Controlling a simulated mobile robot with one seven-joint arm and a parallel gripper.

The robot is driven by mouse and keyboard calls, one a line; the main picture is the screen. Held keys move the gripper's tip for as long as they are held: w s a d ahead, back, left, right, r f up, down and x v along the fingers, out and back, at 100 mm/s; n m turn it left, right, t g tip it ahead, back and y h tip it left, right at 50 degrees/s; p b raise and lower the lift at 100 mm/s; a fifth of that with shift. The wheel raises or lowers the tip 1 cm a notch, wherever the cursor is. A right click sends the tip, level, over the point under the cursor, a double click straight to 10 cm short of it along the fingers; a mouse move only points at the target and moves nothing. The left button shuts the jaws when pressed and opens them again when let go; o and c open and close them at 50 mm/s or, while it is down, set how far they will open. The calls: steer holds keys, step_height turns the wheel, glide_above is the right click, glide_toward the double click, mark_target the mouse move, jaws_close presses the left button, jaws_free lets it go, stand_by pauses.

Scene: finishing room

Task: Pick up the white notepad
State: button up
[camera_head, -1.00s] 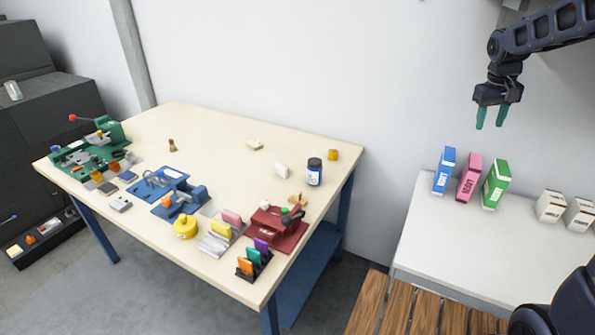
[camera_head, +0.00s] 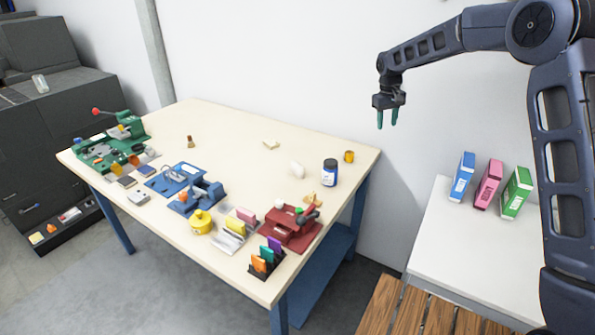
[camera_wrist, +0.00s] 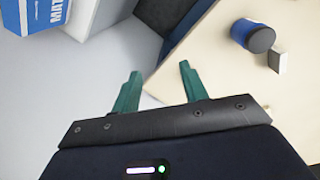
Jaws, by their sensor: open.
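My gripper (camera_head: 387,121) is raised above the gap between the two tables, pointing down, open and empty. Its spread green fingers also show in the wrist view (camera_wrist: 160,72). A flat cream-white pad (camera_head: 270,144) lies farther back. Either could be the notepad; they are too small to tell. The wrist view shows a white block (camera_wrist: 279,62) beside the blue jar (camera_wrist: 253,35). My gripper is touching none of these.
The cream table (camera_head: 225,130) holds a green machine (camera_head: 115,143), a blue tool (camera_head: 197,195), a red stapler-like device (camera_head: 290,228), a yellow tin (camera_head: 200,221) and a card rack (camera_head: 265,258). A white table (camera_head: 440,235) at right bears blue, pink and green boxes (camera_head: 516,192).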

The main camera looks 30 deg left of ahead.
steer(key=s+a+f+n, duration=0.1)
steer(key=s+a+f, duration=0.15)
steer(key=a, duration=0.45)
steer(key=s+a+f+n, duration=0.1)
steer(key=s+a+f, duration=0.15)
steer(key=a, duration=0.45)
steer(key=n+g+y, duration=0.1)
glide_above(297, 164)
steer(key=f, duration=0.8)
steer(key=shift+w+d, duration=0.2)
steer(key=shift+d, duration=0.1)
steer(key=shift+s+a+f, duration=0.1)
steer(key=shift+f, duration=0.1)
step_height(297, 164, down, 5)
steer(key=shift+f, duration=0.15)
steer(key=shift+a+f, duration=0.15)
steer(key=shift+f, duration=2.4)
jaws_close()
